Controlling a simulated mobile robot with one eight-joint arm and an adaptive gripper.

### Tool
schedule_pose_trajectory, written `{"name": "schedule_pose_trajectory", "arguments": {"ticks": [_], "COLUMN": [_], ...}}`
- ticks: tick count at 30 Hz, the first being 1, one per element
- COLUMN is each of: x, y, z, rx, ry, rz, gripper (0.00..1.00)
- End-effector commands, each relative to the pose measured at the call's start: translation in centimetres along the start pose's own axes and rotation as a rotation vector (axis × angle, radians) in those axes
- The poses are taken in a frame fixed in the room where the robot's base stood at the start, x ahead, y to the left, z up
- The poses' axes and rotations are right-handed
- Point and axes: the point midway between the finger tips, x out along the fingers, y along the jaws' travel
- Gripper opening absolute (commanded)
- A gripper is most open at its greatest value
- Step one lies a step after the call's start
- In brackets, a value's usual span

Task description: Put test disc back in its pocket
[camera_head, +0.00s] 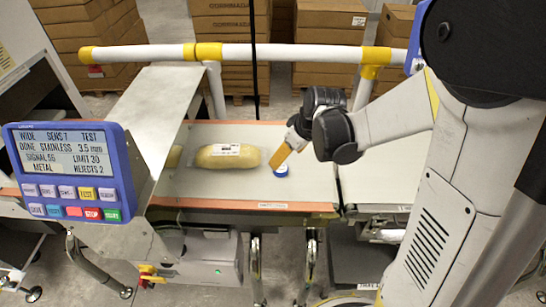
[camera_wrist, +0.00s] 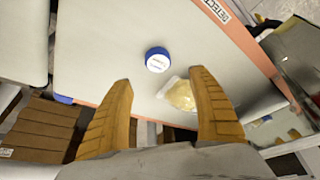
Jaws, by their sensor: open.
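The test disc (camera_head: 281,170) is a small round blue piece with a white label. It lies on the pale belt (camera_head: 255,185), right of a wrapped loaf. In the wrist view the disc (camera_wrist: 158,60) lies beyond my fingertips, roughly in line with the space between them. My gripper (camera_head: 278,158) has orange-yellow fingers, angled down close to the disc. In the wrist view my gripper (camera_wrist: 162,80) is open, with nothing between its fingers. I cannot make out the disc's pocket in either view.
A blue control panel (camera_head: 72,170) reads "TEST DONE STAINLESS 3.5 mm". A white-and-yellow rail (camera_head: 280,52) runs behind the belt, with stacked cartons (camera_head: 225,75) beyond.

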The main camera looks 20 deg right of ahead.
Motion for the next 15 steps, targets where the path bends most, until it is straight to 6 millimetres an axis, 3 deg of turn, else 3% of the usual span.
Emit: {"name": "schedule_pose_trajectory", "arguments": {"ticks": [3, 11, 15], "x": [2.4, 4.2, 6.3], "y": [0.0, 0.0, 0.2], "z": [0.1, 0.2, 0.6], "rx": [-0.001, 0.001, 0.001], "ry": [0.0, 0.0, 0.0], "rz": [0.0, 0.001, 0.001], "gripper": [0.7, 0.7, 0.7]}}
